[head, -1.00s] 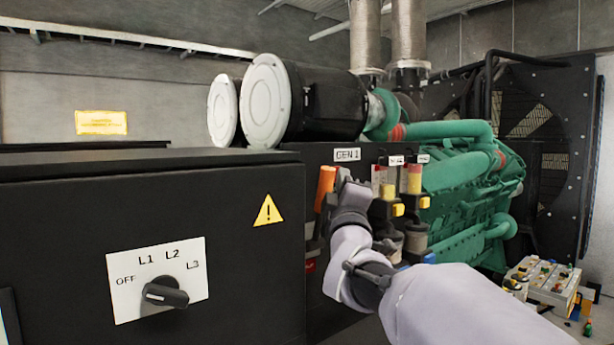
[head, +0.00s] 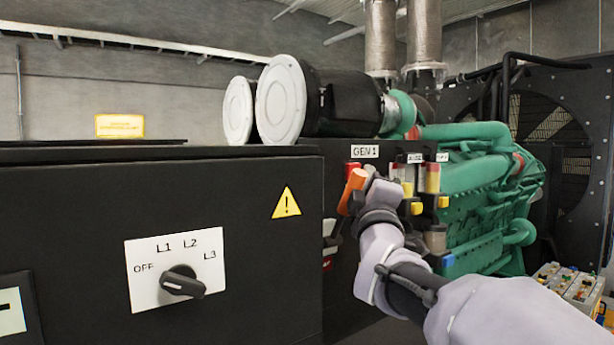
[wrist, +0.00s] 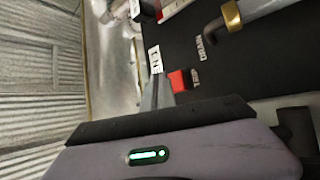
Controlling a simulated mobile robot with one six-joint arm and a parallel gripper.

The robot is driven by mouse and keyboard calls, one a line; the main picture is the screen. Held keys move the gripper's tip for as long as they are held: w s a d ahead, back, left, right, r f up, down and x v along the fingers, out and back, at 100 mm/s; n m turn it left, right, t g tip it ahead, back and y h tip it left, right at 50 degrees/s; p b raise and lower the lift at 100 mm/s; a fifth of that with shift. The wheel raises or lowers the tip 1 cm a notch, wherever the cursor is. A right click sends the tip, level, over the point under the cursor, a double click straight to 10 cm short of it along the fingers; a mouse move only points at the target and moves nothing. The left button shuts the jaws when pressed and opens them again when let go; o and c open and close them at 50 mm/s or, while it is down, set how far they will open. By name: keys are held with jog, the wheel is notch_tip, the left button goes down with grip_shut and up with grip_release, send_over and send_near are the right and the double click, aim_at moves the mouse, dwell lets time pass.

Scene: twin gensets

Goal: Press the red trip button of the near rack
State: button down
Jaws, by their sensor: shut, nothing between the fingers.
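A red button (head: 352,168) shows on the dark panel (head: 338,158) below the GEN 1 label (head: 364,151), partly covered by the end of my arm. In the wrist view the red button (wrist: 180,80) sits beside a small label that seems to read TRIP. My gripper (head: 362,186) is shut and empty, in front of the panel, just below the button in the head view. An orange piece shows at its end. In the wrist view the gripper (wrist: 155,90) shows close beside the button; I cannot tell whether they touch.
A black cabinet (head: 250,230) with a rotary switch (head: 182,282) fills the left. Right of the panel are yellow-valved bowls (head: 432,178) and a green engine (head: 475,190). Batteries (head: 575,285) stand low at the right. A red and white item (head: 328,260) hangs by the cabinet edge.

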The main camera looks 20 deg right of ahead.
jog(key=shift+s+d+b, duration=0.25)
jog(key=shift+s+b, duration=0.1)
jog(key=shift+s, duration=0.3)
jog(key=shift+s+d+b, duration=0.25)
jog(key=shift+s+b, duration=0.15)
jog(key=shift+s, duration=0.3)
jog(key=shift+s+d+b, duration=0.25)
jog(key=shift+s+b, duration=0.1)
jog(key=shift+s, duration=0.3)
jog(key=s+a+f+m+g+y, duration=0.35)
jog(key=a+f, duration=0.25)
jog(key=f, duration=0.4)
jog(key=s+a+f+m+g+y, duration=0.3)
jog(key=s+a+f+m+g, duration=0.15)
jog(key=f, duration=0.45)
jog(key=s+a+f+m+g+y, duration=0.25)
jog(key=s+a+f, duration=0.25)
jog(key=s+f, duration=0.4)
jog(key=s+a+f+m+g+y, duration=0.1)
jog(key=s+a+f+m+g, duration=0.35)
jog(key=s+f, duration=0.4)
jog(key=s+f+b, duration=0.1)
jog(key=f+b, duration=1.5)
jog(key=f, duration=0.1)
jog(key=s+f+b, duration=0.2)
jog(key=f+b, duration=1.4)
jog(key=f, duration=0.2)
jog(key=shift+s+g, duration=0.3)
jog(key=shift+g, duration=0.1)
